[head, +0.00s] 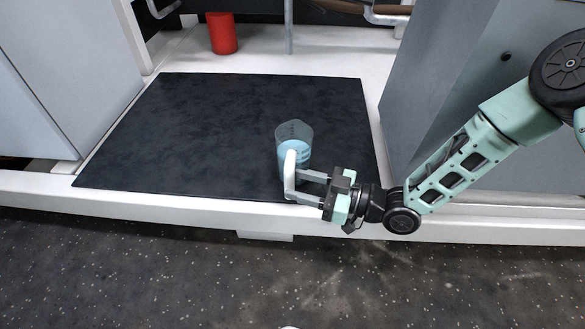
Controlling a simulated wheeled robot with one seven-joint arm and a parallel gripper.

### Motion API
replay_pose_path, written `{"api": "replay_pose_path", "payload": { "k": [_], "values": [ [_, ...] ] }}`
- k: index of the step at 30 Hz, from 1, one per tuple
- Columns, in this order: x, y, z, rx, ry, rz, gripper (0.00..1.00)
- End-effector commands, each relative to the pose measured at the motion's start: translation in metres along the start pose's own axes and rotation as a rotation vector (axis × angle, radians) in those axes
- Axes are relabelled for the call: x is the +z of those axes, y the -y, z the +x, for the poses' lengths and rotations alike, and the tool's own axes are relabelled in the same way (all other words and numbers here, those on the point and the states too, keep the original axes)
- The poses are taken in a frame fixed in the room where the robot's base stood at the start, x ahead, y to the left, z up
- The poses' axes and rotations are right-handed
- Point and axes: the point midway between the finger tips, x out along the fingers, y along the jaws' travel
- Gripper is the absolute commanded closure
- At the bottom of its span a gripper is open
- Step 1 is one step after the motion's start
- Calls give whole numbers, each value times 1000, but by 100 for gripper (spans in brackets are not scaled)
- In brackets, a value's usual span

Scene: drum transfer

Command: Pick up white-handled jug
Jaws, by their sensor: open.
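The clear jug (295,132) stands upright on the black mat (220,125), near the mat's front right part. It holds blue liquid. Its white handle (290,165) faces the front of the mat, towards my gripper. My gripper (301,185) is open, low at the mat's front edge, with its two pale fingers pointing left at the handle. The fingertips overlap the lower handle in the picture. I cannot tell whether they touch it or whether the handle lies between them.
A red cylinder (222,33) stands on the white surface behind the mat. Grey box-like units stand left (75,70) and right (440,75) of the mat. The mat's left and middle are clear. A white ledge (160,205) runs along the front, above a dark speckled floor.

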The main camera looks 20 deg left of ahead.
Motion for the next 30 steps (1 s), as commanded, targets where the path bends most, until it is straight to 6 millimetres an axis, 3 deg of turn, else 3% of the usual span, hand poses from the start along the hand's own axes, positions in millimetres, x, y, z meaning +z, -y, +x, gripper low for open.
{"api": "replay_pose_path", "payload": {
  "k": [6, 14, 19, 30],
  "values": [
    [6, -3, 28, 0, 0, -3, 56],
    [2, -2, 32, 1, 1, -1, 56],
    [2, -2, 32, 1, 1, 0, 100],
    [0, -3, 32, 1, -2, -2, 100]
  ]
}}
